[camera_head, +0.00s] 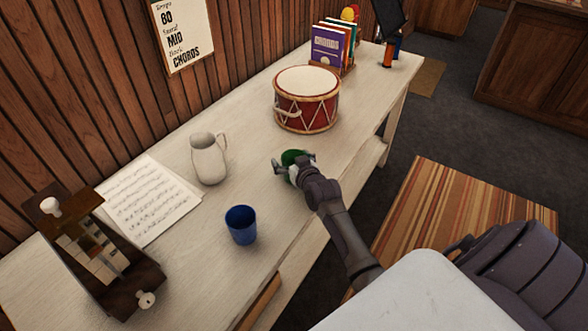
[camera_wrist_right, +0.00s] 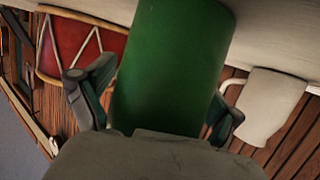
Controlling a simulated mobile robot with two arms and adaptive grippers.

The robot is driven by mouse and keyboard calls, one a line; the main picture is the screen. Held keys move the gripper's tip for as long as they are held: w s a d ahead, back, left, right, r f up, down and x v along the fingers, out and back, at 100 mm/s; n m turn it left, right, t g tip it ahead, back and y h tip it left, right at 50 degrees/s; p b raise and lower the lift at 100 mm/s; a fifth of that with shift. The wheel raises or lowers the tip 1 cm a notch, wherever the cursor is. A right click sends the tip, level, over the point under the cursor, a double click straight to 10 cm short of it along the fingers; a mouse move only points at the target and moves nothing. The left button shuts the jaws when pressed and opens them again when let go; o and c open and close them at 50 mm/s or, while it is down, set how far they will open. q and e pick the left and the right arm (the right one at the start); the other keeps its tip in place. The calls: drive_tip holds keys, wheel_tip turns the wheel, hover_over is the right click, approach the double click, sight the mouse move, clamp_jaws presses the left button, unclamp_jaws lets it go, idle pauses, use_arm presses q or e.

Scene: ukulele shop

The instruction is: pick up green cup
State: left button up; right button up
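The green cup (camera_head: 291,157) stands on the long pale table, partly hidden by my right gripper (camera_head: 292,166). In the right wrist view, the green cup (camera_wrist_right: 172,70) fills the middle, close in front of the palm. The fingers of my right gripper (camera_wrist_right: 160,105) are spread on either side of it. The right finger is partly hidden behind the cup, and I cannot tell whether either finger touches it. My left gripper is not in view.
A red drum (camera_head: 306,103) stands behind the cup. A white pitcher (camera_head: 209,160) and a blue cup (camera_head: 241,226) stand to the left. Sheet music (camera_head: 150,203) and a wooden device (camera_head: 95,255) lie farther left. Books (camera_head: 328,48) stand at the far end.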

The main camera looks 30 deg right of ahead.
drive_tip(key=c, duration=1.1)
drive_tip(key=shift+r, duration=1.05)
wheel_tip(320, 180, up, 2)
drive_tip(key=s+d+r+b, duration=0.2)
drive_tip(key=d+r, duration=0.4)
drive_tip(key=d, duration=0.5)
drive_tip(key=shift+s+d+r, duration=0.2)
drive_tip(key=shift+r, duration=0.2)
idle(0.5)
